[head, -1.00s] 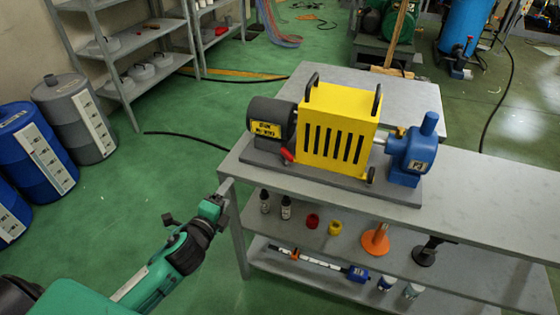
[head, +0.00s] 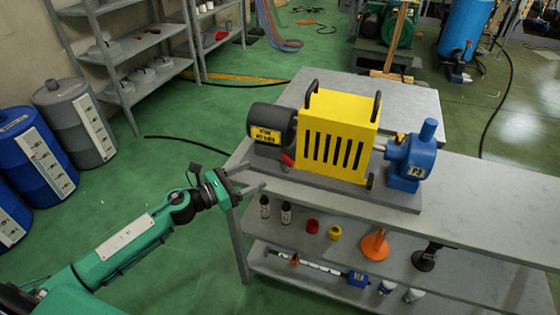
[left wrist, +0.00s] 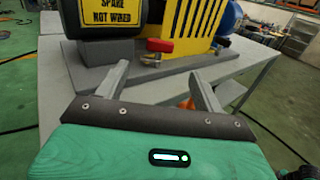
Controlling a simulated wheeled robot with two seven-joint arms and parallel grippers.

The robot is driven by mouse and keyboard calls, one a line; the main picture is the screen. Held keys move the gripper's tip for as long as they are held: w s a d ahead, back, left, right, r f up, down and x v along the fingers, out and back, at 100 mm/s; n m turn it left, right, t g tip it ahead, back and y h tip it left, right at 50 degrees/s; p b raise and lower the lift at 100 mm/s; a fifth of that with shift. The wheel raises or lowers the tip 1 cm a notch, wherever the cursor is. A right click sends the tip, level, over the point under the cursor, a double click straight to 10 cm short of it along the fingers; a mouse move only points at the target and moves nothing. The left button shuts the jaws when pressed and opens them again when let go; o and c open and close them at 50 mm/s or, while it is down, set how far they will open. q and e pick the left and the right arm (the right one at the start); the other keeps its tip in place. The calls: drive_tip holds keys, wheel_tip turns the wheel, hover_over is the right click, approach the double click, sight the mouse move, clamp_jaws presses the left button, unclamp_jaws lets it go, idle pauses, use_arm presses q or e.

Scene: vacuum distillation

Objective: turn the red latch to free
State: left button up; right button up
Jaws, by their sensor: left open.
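The red latch (head: 287,160) sits low at the left end of the yellow slotted guard (head: 338,135), beside the dark motor (head: 271,124). In the left wrist view the red latch (left wrist: 160,45) lies ahead, with a small brass-coloured piece under it. My left gripper (head: 256,176) is open and empty at the table's left front corner, to the left of and a little below the latch, apart from it. In the left wrist view its two fingers (left wrist: 157,82) stand apart, with the latch beyond the gap. My right gripper is not in view.
The blue pump (head: 411,160) stands right of the guard on the same grey base plate. The grey table (head: 480,195) has bare room to the right. Bottles, caps and orange funnel (head: 375,242) sit on the shelf below. Drums (head: 75,120) stand at far left.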

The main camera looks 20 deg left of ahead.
sight(285, 161)
use_arm(q)
drive_tip(key=p+x, duration=0.2)
drive_tip(key=x, duration=0.8)
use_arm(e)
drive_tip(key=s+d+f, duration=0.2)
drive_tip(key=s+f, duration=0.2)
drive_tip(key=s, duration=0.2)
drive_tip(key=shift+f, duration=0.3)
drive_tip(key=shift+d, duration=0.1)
use_arm(q)
drive_tip(key=c, duration=1)
drive_tip(key=shift+d+p, duration=0.1)
drive_tip(key=shift+p, duration=0.2)
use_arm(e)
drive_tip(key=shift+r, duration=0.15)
